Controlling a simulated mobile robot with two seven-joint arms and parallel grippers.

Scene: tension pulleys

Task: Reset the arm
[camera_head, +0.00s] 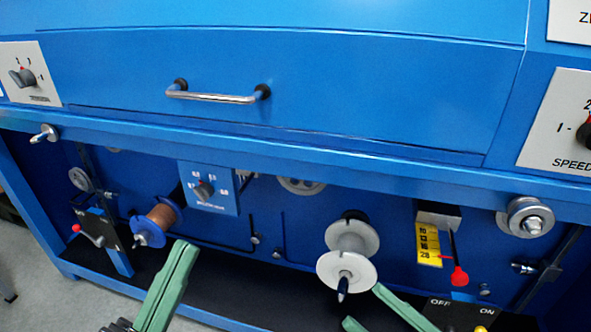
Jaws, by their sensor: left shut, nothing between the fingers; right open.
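My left gripper (186,247) is at the lower left of the head view. Its green fingers are shut together with nothing between them, in front of and below the copper-coloured spool (160,218). My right gripper (362,304) is at the bottom, right of centre. Its green fingers are apart and empty, just below the white spool (347,272). A thin dark arm with a red knob (459,277) hangs beside a yellow scale (429,244) at right, apart from my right gripper. Another lever with a red tip (88,235) sits on a black plate at left.
The blue machine (330,75) fills the view, with a metal handle (212,97) on its cover. A dial box (207,188) hangs between the spools. A pulley (530,217) is at right. An OFF/ON switch plate (462,313) is right of my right gripper.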

